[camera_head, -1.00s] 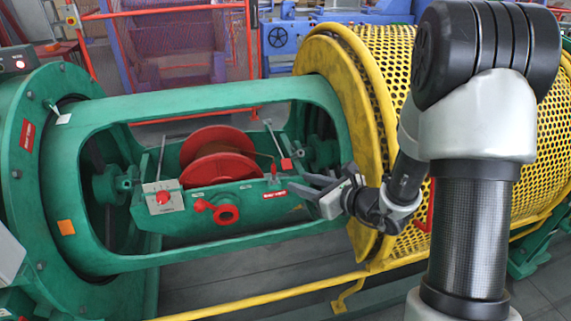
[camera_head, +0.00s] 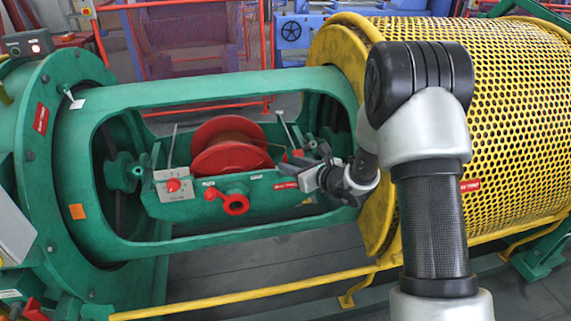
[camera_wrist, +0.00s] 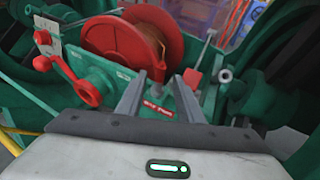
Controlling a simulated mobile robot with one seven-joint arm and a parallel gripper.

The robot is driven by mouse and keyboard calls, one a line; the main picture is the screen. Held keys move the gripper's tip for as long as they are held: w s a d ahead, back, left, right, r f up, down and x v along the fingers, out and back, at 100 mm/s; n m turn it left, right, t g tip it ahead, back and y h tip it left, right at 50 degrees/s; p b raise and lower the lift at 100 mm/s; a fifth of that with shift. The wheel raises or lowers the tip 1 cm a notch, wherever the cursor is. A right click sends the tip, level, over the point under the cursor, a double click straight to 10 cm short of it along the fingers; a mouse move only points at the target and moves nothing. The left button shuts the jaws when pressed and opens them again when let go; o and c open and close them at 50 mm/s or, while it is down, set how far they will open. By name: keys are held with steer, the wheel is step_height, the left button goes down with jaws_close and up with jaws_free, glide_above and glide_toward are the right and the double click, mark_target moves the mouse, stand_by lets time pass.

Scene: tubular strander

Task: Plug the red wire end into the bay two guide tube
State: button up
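A red spool (camera_head: 228,150) wound with brownish-red wire sits in the green cradle (camera_head: 205,206) inside the open bay. In the wrist view the spool (camera_wrist: 120,45) is at the upper left, beyond the fingers. A thin orange strand (camera_head: 285,157) shows right of the spool; I cannot make out a clear wire end. My gripper (camera_head: 300,163) is at the cradle's right end. Its fingers (camera_wrist: 157,88) are apart with nothing seen between them, by the front wall's red label (camera_wrist: 158,107). A short grey-green tube end (camera_wrist: 225,75) is to their right; whether it is the guide tube I cannot tell.
The green frame surrounds the bay. A yellow perforated guard (camera_head: 500,120) is at right, and a yellow rail (camera_head: 240,297) runs in front.

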mark_target(285, 161)
steer(key=x, duration=0.4)
steer(key=shift+w+b, duration=0.1)
steer(key=shift+b, duration=0.2)
jaws_close()
